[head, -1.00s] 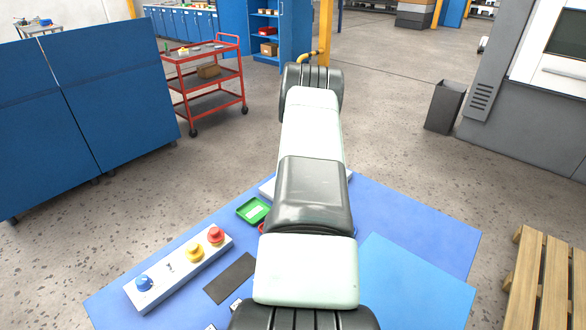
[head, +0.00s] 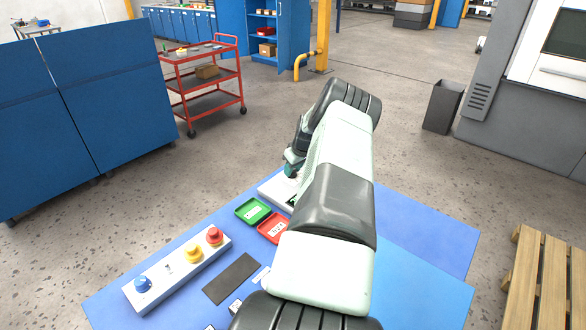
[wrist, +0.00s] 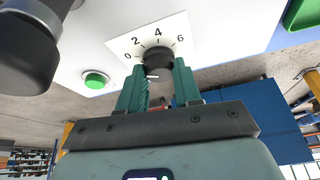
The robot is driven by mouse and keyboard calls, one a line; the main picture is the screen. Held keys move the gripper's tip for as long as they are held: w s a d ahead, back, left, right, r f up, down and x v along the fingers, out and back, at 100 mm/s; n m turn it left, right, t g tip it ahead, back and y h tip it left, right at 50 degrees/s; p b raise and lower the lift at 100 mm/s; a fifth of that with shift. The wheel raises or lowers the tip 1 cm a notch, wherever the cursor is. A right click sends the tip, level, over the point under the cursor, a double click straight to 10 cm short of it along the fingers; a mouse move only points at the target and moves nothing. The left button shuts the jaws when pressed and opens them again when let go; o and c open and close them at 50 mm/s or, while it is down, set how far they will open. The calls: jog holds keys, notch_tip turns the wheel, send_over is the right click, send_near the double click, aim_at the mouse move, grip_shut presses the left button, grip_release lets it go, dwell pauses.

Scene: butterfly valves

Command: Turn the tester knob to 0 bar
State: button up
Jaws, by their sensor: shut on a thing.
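The tester knob (wrist: 158,58) is black and round, below a white dial plate (wrist: 120,35) with the numbers 0, 2, 4 and 6. My gripper (wrist: 158,80) has teal fingers, one on each side of the knob, and is shut on it. A short white mark shows between the fingers, but I cannot tell which number the knob points to. In the head view my gripper (head: 291,168) is at the white tester panel (head: 270,188), mostly behind my arm, and the knob is hidden there.
A green button (wrist: 95,78) and a large black cylindrical part (wrist: 30,50) are left of the knob in the wrist view. Green (head: 252,211) and red (head: 272,228) trays lie on the blue table (head: 430,215). A box with blue, yellow and red knobs (head: 178,270) stands front left.

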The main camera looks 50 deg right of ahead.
dwell(0.3)
jog(key=o, duration=1)
jog(key=shift+o, duration=0.2)
jog(key=v, duration=1)
jog(key=shift+r, duration=0.4)
